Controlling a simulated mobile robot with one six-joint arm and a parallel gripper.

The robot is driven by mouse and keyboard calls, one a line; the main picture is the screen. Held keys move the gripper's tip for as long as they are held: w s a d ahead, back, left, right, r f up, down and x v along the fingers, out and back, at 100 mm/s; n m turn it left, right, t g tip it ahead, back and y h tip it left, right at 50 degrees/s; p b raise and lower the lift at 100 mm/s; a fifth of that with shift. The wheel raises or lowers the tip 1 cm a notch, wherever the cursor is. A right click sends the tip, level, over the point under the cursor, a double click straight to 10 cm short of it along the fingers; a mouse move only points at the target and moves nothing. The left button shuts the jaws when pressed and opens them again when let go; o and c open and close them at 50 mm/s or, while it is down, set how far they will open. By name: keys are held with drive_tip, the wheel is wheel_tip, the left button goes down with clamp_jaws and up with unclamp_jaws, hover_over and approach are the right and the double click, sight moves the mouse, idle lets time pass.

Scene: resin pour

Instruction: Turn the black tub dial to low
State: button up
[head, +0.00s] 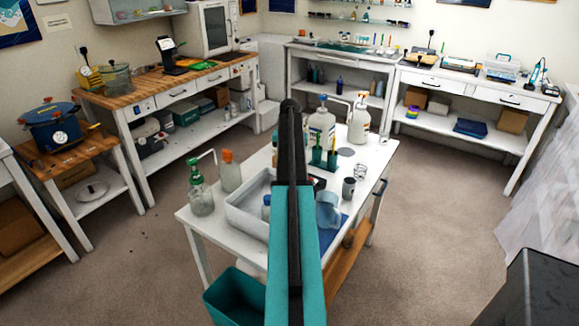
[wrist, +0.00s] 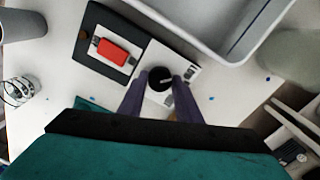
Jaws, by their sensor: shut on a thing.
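The black dial (wrist: 160,80) is a round knob with a short white mark pointing right and slightly up in the wrist view. It sits on a white panel with small dark and light labels to its right. My gripper (wrist: 160,90) is shut on the dial, one purple-grey finger on each side. Lettering on the panel is too small to read. Beside the panel lies a black plate (wrist: 93,52) with a red block (wrist: 119,52) on it. In the head view my arm hides the dial and gripper.
A grey tray (wrist: 175,14) has its wall close above the dial in the wrist view. A wire holder (wrist: 18,90) and a grey cup (wrist: 22,28) stand at left. In the head view, bottles, including a white pump bottle (head: 359,120), crowd the white table (head: 200,222).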

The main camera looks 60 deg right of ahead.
drive_tip(key=shift+d+n, duration=0.1)
drive_tip(key=shift+n, duration=0.4)
drive_tip(key=o, duration=1.1)
drive_tip(key=shift+c, duration=0.2)
drive_tip(key=shift+r, duration=0.1)
wheel_tip(320, 180, up, 14)
drive_tip(key=b, duration=0.2)
idle(0.4)
